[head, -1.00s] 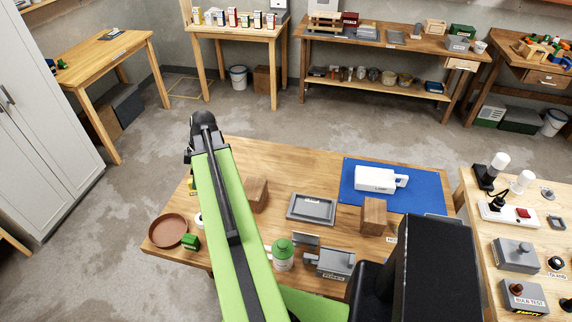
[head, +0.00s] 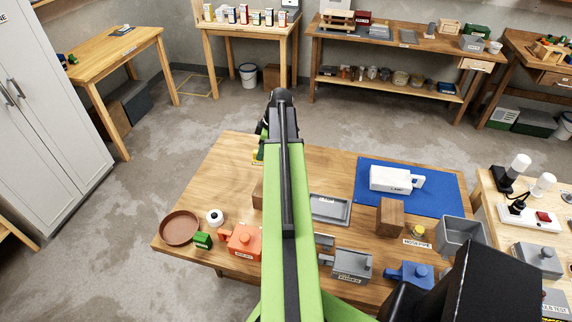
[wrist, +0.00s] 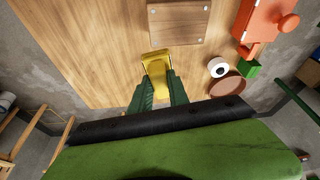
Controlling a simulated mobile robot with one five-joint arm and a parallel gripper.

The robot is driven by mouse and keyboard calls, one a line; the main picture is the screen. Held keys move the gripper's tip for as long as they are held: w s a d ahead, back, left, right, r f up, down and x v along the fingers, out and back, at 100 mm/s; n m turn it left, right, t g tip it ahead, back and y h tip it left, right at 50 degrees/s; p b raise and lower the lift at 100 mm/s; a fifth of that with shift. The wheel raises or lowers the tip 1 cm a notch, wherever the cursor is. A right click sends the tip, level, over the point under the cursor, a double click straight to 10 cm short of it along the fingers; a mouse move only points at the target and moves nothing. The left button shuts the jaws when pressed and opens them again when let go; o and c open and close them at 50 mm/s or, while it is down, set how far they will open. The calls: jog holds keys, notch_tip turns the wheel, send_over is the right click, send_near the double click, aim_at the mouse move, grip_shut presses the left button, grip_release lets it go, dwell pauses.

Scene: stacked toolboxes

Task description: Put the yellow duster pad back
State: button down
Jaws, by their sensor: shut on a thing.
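The yellow duster pad (wrist: 157,65) is between the tips of my gripper's green fingers (wrist: 158,79) in the wrist view, with its far part sticking out past them. The wooden tabletop lies beneath it; I cannot tell whether the pad touches the wood. In the head view my arm hides most of the gripper, and a small bit of the yellow pad (head: 257,157) shows at the arm's left, by the table's far edge. A wooden block (wrist: 180,22) with pale dots at its corners is ahead of the pad in the wrist view, apart from it.
An orange toolbox (head: 245,242), green block (head: 203,240), white roll (head: 214,217) and brown dish (head: 180,228) stand at the left. A grey tray (head: 330,208), another wooden block (head: 391,215) and a blue mat (head: 440,197) lie right. The far left tabletop is bare.

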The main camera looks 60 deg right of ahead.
jog(key=s+d+f+b, duration=0.1)
jog(key=s+d+f, duration=0.1)
jog(key=d, duration=0.7)
jog(key=s+d+f+m+b, duration=0.1)
jog(key=s+d+b, duration=0.1)
jog(key=d, duration=0.8)
jog(key=s+d+f+m+t+b, duration=0.1)
jog(key=s+d+f+b, duration=0.1)
jog(key=d, duration=0.7)
jog(key=shift+s+d+f+h, duration=0.3)
jog(key=shift+s+f, duration=0.05)
jog(key=shift+s, duration=0.15)
jog(key=w+a+f+b, duration=0.3)
jog(key=a, duration=0.1)
jog(key=w+a+f+b, duration=0.4)
jog(key=shift+w, duration=0.3)
jog(key=shift+w+a, duration=0.2)
jog(key=shift+w, duration=0.15)
notch_tip(320, 180, down, 4)
jog(key=b, duration=0.4)
jog(key=shift+r, duration=0.25)
jog(key=c, duration=1.3)
grip_release()
